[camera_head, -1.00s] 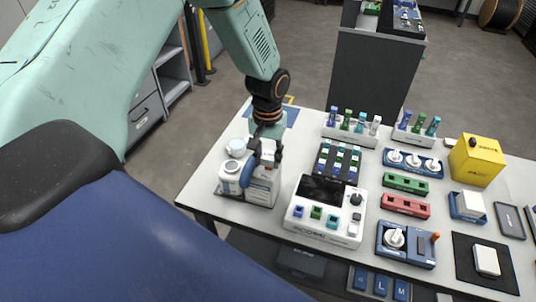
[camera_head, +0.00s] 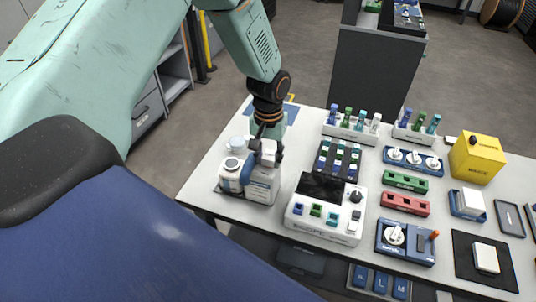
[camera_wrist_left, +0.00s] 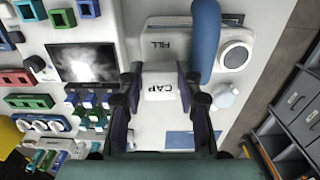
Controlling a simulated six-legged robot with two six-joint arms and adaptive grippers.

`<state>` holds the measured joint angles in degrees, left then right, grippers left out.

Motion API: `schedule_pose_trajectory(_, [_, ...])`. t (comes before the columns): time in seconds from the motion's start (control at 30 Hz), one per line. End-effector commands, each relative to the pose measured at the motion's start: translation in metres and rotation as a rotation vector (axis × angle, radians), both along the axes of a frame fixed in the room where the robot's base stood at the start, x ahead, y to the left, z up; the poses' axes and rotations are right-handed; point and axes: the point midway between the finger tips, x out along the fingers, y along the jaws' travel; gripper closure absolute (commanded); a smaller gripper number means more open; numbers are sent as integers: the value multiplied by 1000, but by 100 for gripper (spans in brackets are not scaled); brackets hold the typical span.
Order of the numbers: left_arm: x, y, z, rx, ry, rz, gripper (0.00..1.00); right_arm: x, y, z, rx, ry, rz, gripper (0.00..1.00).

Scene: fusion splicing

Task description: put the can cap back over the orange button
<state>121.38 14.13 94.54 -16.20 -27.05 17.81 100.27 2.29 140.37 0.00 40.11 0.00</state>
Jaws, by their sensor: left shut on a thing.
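The can (camera_head: 262,190) is a white block with a blue handle (camera_head: 248,168) and a round grey-topped part at its left. It stands at the table's left end. In the left wrist view the can (camera_wrist_left: 162,45) shows the word FILL, beside its blue handle (camera_wrist_left: 204,40). My left gripper (camera_head: 266,150) is over the can's rear part. It is shut on the white can cap (camera_wrist_left: 161,89), marked CAP, which sits between the fingers. I see no orange button on the can; whether the cap touches the can is unclear. My right gripper is out of view.
A white device with a dark screen (camera_head: 325,188) stands just right of the can. A small white round pot (camera_head: 237,143) stands behind the can at left. Racks, coloured blocks and a yellow box (camera_head: 477,160) fill the table's right side.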

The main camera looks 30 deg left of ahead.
Motion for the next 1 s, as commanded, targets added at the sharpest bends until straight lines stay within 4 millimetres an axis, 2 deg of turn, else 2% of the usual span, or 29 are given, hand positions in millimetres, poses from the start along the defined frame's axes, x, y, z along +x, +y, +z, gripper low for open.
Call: schedule_pose_trajectory(1.0, [0, 0, -8, 0, 0, 0, 93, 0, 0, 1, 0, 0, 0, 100])
